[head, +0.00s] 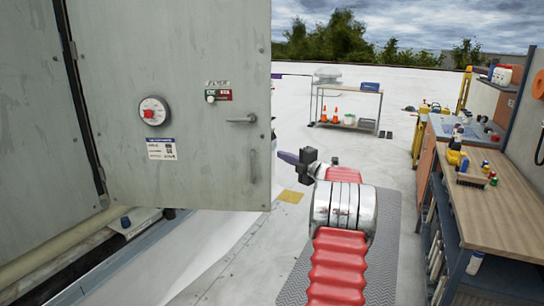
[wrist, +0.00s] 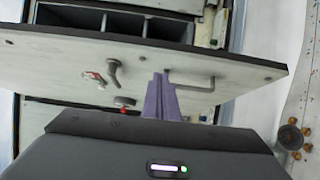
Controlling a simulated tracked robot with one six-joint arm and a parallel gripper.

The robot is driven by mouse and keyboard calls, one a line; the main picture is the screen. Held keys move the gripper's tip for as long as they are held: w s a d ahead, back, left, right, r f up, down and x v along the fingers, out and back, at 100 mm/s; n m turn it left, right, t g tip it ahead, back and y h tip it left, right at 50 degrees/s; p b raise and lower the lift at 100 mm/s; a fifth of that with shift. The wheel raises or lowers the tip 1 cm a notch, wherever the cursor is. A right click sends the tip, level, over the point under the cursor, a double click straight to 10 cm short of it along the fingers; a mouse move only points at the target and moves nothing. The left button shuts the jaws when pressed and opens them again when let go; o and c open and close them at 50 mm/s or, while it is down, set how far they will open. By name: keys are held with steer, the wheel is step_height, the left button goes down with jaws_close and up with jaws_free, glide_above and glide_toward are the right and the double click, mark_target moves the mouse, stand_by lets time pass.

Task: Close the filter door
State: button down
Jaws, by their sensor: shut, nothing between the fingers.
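The filter door (head: 195,65) is a grey metal panel with a red-centred dial, labels and a bar handle (head: 243,118) near its right edge. It stands open, swung out from the grey cooler housing (head: 35,120). In the wrist view the door (wrist: 60,62) crosses the picture, with its handle (wrist: 205,84) and open dark compartments (wrist: 115,22) beyond its edge. My gripper (head: 288,157) has purple fingers, shut and empty, just right of the door's free edge in the head view. In the wrist view the fingers (wrist: 160,98) overlap the door face beside the handle; contact is unclear.
A workbench (head: 505,195) with tools and bottles runs along the right. A cart (head: 345,105) with orange cones stands farther back. The pale roof between them is mostly clear, with a yellow patch (head: 290,196) on it. A ledge and pipe (head: 60,245) run below the door.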

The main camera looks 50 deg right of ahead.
steer(key=shift+s+d, duration=0.35)
steer(key=shift+s, duration=0.5)
steer(key=shift+w+r, duration=0.1)
steer(key=w+a+r+m+g+h, duration=0.1)
steer(key=w+a+r+m+h, duration=0.45)
steer(key=a+r, duration=0.65)
steer(key=s+a+m+g, duration=0.1)
steer(key=a+m+g, duration=0.35)
steer(key=a, duration=1.15)
steer(key=s+a+f+m+g+y, duration=0.2)
steer(key=s+a+f, duration=0.4)
steer(key=s+a, duration=0.4)
steer(key=s+a+f+m+g+y, duration=0.2)
steer(key=s+a+f, duration=0.4)
steer(key=s+a, duration=0.4)
steer(key=s+a+f+m+g+y, duration=0.2)
steer(key=s+a+f+y, duration=0.2)
steer(key=s+a+f, duration=0.3)
steer(key=s+a, duration=0.4)
steer(key=a, duration=0.6)
steer(key=shift+g, duration=0.35)
